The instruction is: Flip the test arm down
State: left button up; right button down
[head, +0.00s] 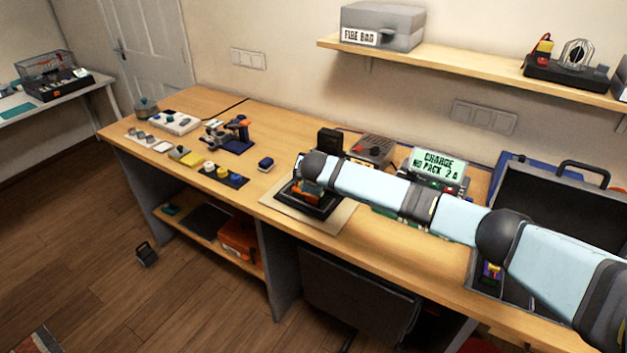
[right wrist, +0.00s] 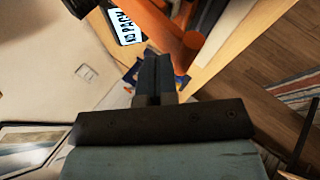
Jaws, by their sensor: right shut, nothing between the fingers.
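A black stand (head: 318,204) with orange parts (head: 309,193) sits on a beige mat (head: 283,212) at the middle of the bench. In the right wrist view a long orange bar (right wrist: 150,22) stands close beyond my fingers. I cannot tell for sure whether it is the test arm, or whether it is up or down. My right arm reaches in from the right over the bench, its wrist above the stand. My right gripper (right wrist: 153,75) is shut and empty, pointing towards the stand; whether it touches the orange bar is unclear. My left gripper is not in view.
A charger display (head: 437,164) reading "NO PACK" stands behind my right arm, with a grey box (head: 371,149) to its left. An open black case (head: 545,205) is at the right. Small parts and trays (head: 222,175) lie left of the stand.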

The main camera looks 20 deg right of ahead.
jog(key=shift+w+d, duration=0.35)
jog(key=shift+d, duration=0.1)
jog(key=shift+d+r+p, duration=0.1)
jog(key=shift+r+p, duration=0.3)
jog(key=shift+p, duration=0.1)
jog(key=r+p, duration=0.2)
jog(key=w+d+r+p, duration=0.1)
jog(key=shift+r, duration=0.3)
jog(key=shift+s+a+r+b, duration=0.1)
jog(key=shift+s+a+b, duration=0.2)
jog(key=shift+s, duration=0.25)
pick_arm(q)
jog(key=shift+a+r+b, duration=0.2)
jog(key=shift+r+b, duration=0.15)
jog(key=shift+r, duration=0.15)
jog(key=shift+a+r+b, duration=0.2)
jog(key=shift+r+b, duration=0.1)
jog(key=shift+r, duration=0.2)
pick_arm(e)
jog(key=v, duration=0.8)
jog(key=shift+r, duration=0.25)
jog(key=shift+s+d, duration=0.1)
jog(key=shift+s, duration=0.05)
